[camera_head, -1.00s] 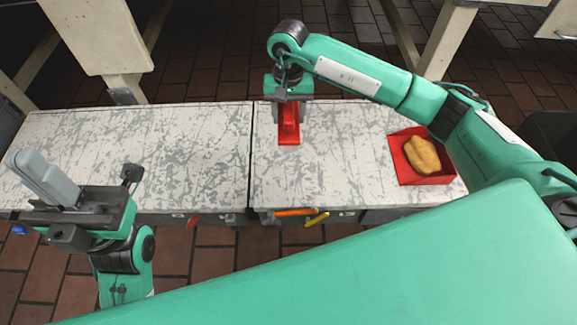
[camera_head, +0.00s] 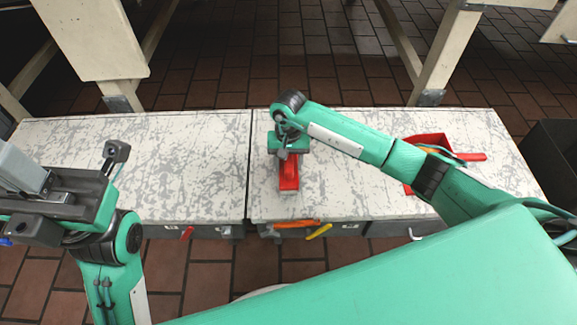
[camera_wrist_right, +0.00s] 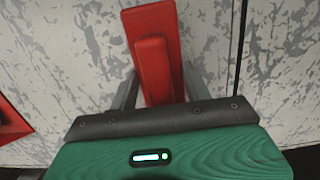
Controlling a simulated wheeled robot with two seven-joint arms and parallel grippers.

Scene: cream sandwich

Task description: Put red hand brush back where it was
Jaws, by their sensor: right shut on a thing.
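The red hand brush (camera_head: 289,178) is at my right gripper (camera_head: 289,160), over the left part of the right-hand speckled worktop. My right gripper is shut on it. In the right wrist view the brush (camera_wrist_right: 156,50) lies between the two grey fingers (camera_wrist_right: 160,92). I cannot tell whether the brush touches the worktop. My left gripper (camera_head: 25,178) is at the left edge, partly out of frame, and I see nothing in it.
A red dustpan (camera_head: 428,140) stands on the right of the worktop (camera_head: 350,195), partly hidden by my right arm. An orange handle (camera_head: 296,223) and a yellow handle (camera_head: 319,231) are at the front edge. The left worktop (camera_head: 160,175) is bare. A dark bin (camera_head: 556,150) stands right.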

